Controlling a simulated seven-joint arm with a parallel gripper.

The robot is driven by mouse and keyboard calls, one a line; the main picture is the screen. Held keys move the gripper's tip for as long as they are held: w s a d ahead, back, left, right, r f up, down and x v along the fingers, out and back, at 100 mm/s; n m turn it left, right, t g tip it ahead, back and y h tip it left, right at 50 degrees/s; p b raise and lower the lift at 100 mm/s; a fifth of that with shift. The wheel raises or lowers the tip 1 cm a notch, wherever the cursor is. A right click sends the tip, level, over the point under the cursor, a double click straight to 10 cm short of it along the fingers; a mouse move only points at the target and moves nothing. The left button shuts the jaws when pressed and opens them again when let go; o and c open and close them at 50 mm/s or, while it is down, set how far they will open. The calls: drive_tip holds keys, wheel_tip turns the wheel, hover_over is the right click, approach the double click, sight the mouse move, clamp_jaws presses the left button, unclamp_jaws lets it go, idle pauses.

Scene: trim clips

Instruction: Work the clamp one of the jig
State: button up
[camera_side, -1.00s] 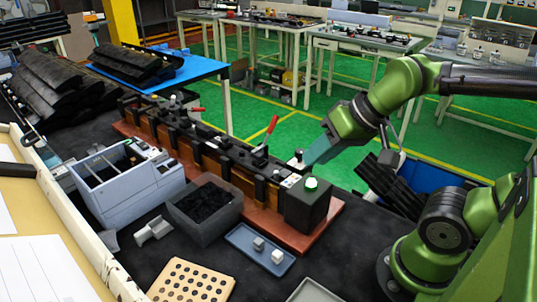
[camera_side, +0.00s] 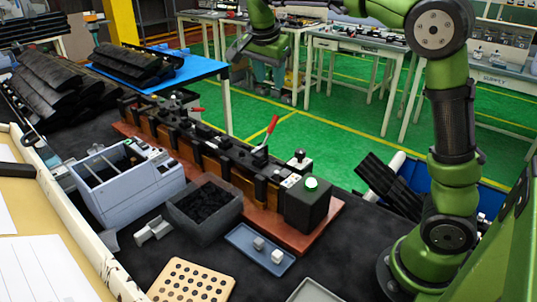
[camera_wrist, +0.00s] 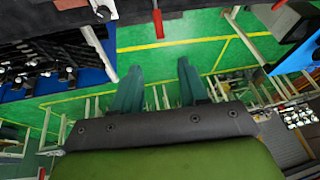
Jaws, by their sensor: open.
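The long black and brown jig (camera_side: 215,155) lies on a red-brown base plate (camera_side: 325,220) on the dark bench. Two clamp levers with red handles rise from it: one near the middle right (camera_side: 271,126), tilted up, and one farther left (camera_side: 197,110), lying lower. I cannot tell which is clamp one. My gripper (camera_side: 268,74) is raised behind the jig, apart from both levers. In the wrist view my gripper (camera_wrist: 160,75) shows two teal fingers spread, with nothing between them. A red handle (camera_wrist: 157,23) shows at the top there, beyond the fingertips.
A black box with a green-lit button (camera_side: 311,185) stands at the jig's right end. In front are a grey bin of black parts (camera_side: 207,235), a blue-grey divided box (camera_side: 125,210) and a small blue tray (camera_side: 240,230). A blue table (camera_side: 200,67) stands behind.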

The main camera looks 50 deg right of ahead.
sight(275, 117)
drive_tip(key=x, duration=1.6)
drive_tip(key=shift+f, duration=0.2)
clamp_jaws()
